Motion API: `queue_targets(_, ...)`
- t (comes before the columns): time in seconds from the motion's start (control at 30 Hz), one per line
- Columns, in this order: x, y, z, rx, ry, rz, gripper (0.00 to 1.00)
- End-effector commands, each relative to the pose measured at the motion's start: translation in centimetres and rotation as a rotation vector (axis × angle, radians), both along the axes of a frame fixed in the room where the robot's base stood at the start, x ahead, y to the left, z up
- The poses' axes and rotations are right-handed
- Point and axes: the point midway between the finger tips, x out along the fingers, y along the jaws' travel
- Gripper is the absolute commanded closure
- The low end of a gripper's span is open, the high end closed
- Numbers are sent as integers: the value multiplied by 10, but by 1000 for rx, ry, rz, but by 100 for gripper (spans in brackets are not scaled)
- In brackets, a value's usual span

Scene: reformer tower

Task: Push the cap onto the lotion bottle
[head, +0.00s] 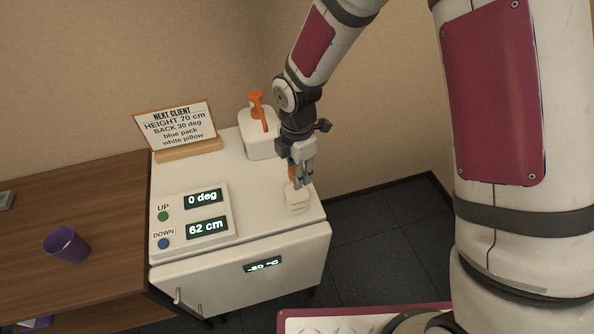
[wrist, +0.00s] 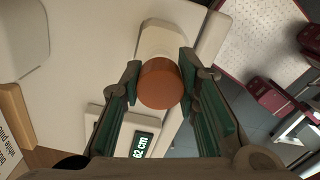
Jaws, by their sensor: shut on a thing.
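The white lotion bottle (head: 298,200) stands at the front right of the white cabinet top. It also shows in the wrist view (wrist: 160,40), behind the cap. The orange cap (wrist: 160,85) is round and sits between my fingers in the wrist view. Only a sliver of it (head: 291,172) shows in the head view, at the bottle's upper end. My gripper (head: 302,180) points down over the bottle and is shut on the cap. The cap overlaps the bottle's top in both views. I cannot tell whether it is seated or just above.
A white container with an orange pump (head: 262,143) stands behind my gripper. A control panel (head: 190,222) reads 0 deg and 62 cm. A sign (head: 178,128) stands at the back. A purple cup (head: 67,246) is on the brown desk (head: 110,200) at left.

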Motion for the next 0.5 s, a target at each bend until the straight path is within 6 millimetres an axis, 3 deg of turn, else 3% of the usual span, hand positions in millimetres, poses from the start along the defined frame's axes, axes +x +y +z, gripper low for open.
queue_targets(0.5,0,0,-4,0,0,-1,83)
